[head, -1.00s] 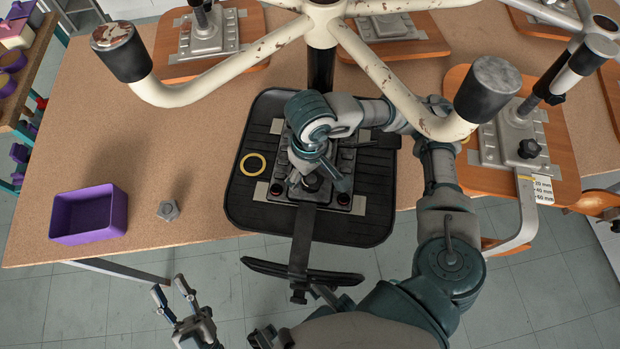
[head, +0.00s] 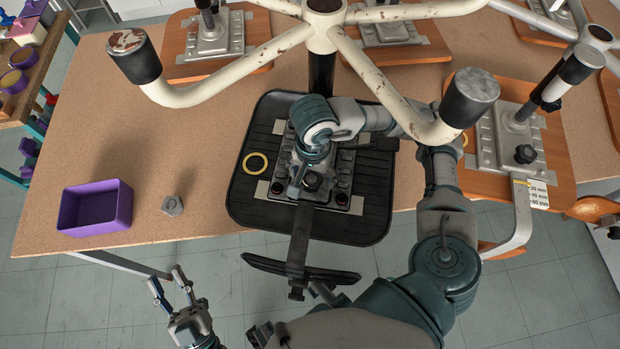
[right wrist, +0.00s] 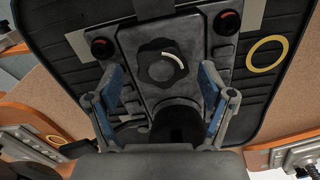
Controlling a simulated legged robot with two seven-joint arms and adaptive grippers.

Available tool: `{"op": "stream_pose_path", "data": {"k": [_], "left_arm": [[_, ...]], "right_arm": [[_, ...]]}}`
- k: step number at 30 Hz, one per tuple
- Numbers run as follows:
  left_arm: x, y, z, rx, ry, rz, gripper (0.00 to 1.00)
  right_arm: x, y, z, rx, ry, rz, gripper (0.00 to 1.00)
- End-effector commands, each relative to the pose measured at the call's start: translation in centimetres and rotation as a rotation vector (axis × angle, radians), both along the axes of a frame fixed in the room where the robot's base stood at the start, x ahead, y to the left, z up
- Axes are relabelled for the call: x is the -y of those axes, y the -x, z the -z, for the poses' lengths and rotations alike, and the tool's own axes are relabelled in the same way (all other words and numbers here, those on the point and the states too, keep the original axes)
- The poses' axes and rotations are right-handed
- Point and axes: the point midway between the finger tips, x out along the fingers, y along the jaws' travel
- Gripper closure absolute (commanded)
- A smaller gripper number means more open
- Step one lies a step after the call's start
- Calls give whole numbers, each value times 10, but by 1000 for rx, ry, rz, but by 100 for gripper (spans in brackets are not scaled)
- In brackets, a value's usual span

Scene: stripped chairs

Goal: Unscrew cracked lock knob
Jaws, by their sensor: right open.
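The lock knob (right wrist: 162,62) is dark and lobed, with a pale curved mark on its top, in the right wrist view. It sits on the grey mechanism plate (right wrist: 190,90) of the upturned seat (right wrist: 70,65). In the head view the knob (head: 312,180) is partly hidden by my right gripper (head: 308,186). In the right wrist view my right gripper (right wrist: 163,78) is open, its blue-padded fingers apart on either side of the knob with gaps. Whether the fingertips are level with it is hard to tell. My left gripper (head: 167,279) is open and empty beyond the table's front edge.
A purple bin (head: 95,207), a loose grey nut-like part (head: 172,206) and a yellow ring (head: 255,164) lie left of and on the seat. A pale rusty chair base (head: 230,78) spreads overhead.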

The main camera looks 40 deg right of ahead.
Motion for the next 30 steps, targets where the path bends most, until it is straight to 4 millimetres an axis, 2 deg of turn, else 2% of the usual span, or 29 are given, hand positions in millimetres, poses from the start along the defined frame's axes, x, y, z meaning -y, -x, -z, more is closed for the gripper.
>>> {"op": "stream_pose_path", "data": {"k": [5,7,18,21,30], "left_arm": [[0,0,0,1,0,0,60],[0,0,-4,4,0,0,60],[0,2,-36,33,1,0,60],[0,2,-40,36,0,0,60],[0,2,-39,35,0,0,60]], "right_arm": [[0,0,0,0,0,12,19],[0,1,-1,0,0,73,19],[-3,6,-3,0,-1,763,19],[-3,6,-2,0,-1,887,19],[-3,6,0,-1,1,941,19]]}}
